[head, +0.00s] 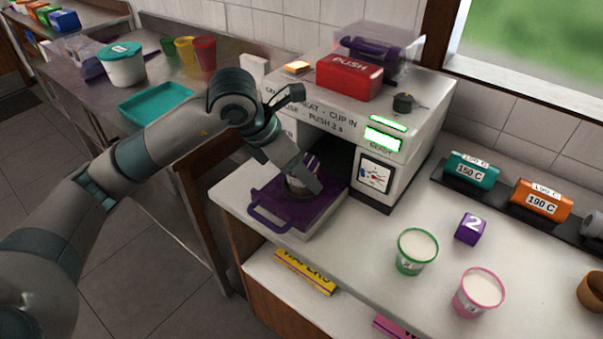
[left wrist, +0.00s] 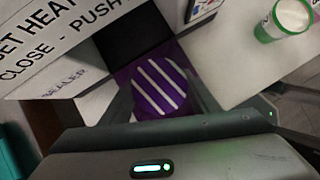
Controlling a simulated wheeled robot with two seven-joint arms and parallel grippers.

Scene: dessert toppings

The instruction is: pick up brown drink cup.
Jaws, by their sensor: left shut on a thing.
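A cup with a purple, white-striped top (left wrist: 160,85) sits at the purple sliding tray (head: 268,211) of the sealer machine. In the head view only part of the cup (head: 298,184) shows between my fingers, and its body colour is hard to tell. My left gripper (head: 304,185) reaches down from the left and is shut around the cup's sides. In the left wrist view the fingers (left wrist: 160,98) stand on either side of the striped top. My right gripper is not in view.
The white sealer machine (head: 405,160) stands just behind the tray. A green-rimmed cup (head: 416,262), a pink-rimmed cup (head: 476,300) and a purple block (head: 470,228) stand to the right. A brown round container (head: 592,291) is at the right edge. Counter between tray and cups is clear.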

